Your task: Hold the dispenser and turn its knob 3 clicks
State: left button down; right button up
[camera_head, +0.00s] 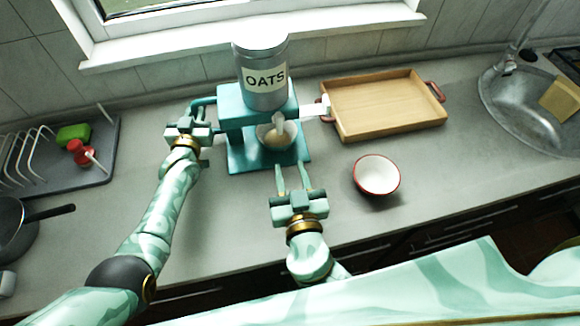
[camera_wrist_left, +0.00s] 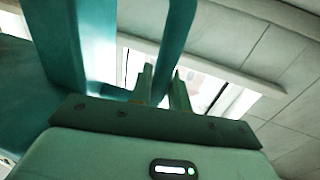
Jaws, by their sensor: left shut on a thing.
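The teal dispenser (camera_head: 232,120) stands on the counter with a grey canister marked OATS (camera_head: 264,85) on top. My left gripper (camera_head: 190,122) is shut on the dispenser's teal side handle (camera_head: 203,102); the handle also shows at the fingers in the left wrist view (camera_wrist_left: 176,45). A small pale part, perhaps the knob (camera_head: 279,123), shows on the front below the canister. A bowl with beige contents (camera_head: 275,141) sits on the dispenser's base under it. My right gripper (camera_head: 291,166) is open and empty, just in front of the base, apart from the dispenser.
A white bowl with a red rim (camera_head: 377,176) stands on the counter to the right. A wooden tray (camera_head: 385,105) lies behind it, near a pale bar (camera_head: 314,108) beside the dispenser. A sink (camera_head: 530,100) is far right; a dish rack (camera_head: 50,160) and pan (camera_head: 15,235) are left.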

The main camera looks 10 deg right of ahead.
pick_arm(q)
jog(key=c, duration=1.3)
grip_release()
jog(key=shift+o, duration=0.2)
jog(key=shift+s, duration=0.1)
jog(key=v, duration=1.1)
notch_tip(320, 180, up, 6)
jog(key=p, duration=0.6)
jog(key=shift+s, duration=0.4)
jog(key=shift+f, duration=0.1)
